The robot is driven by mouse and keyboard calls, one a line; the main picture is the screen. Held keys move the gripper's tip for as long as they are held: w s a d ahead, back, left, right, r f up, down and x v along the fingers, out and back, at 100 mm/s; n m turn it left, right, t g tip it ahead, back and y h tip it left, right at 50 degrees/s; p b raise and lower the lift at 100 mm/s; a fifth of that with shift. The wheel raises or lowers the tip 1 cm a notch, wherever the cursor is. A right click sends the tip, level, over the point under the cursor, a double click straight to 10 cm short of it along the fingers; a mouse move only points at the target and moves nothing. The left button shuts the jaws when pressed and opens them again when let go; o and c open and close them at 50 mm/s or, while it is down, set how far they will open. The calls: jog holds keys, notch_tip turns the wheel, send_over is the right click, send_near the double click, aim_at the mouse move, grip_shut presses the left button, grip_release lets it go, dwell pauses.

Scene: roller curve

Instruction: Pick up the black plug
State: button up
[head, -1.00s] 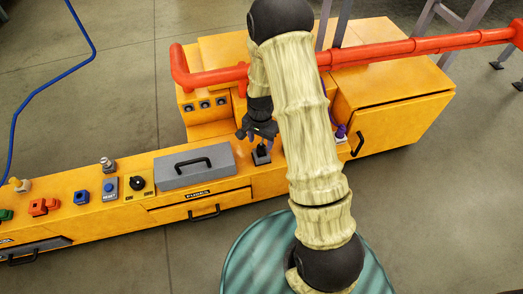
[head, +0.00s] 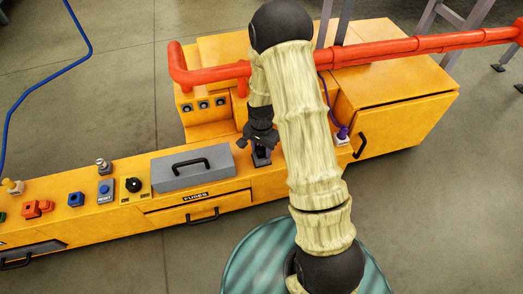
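A small black upright piece that looks like the black plug (head: 262,153) stands on a dark square base on the orange console, right of the grey lidded box. My black gripper (head: 258,138) is directly above it, pointing down, with its fingertips at or around the top of the piece. The fingers are dark against the dark piece, so I cannot tell whether they touch or grip it. My pale arm covers the area just to the right.
The grey box (head: 192,167) with a black handle is close on the left. Three sockets (head: 204,105) are on the raised panel behind. A red pipe (head: 210,76) runs above the console. A purple plug with cord (head: 343,133) stands right of my arm.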

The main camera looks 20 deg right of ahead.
jog(key=c, duration=0.6)
notch_tip(320, 180, up, 10)
jog(key=p, duration=0.5)
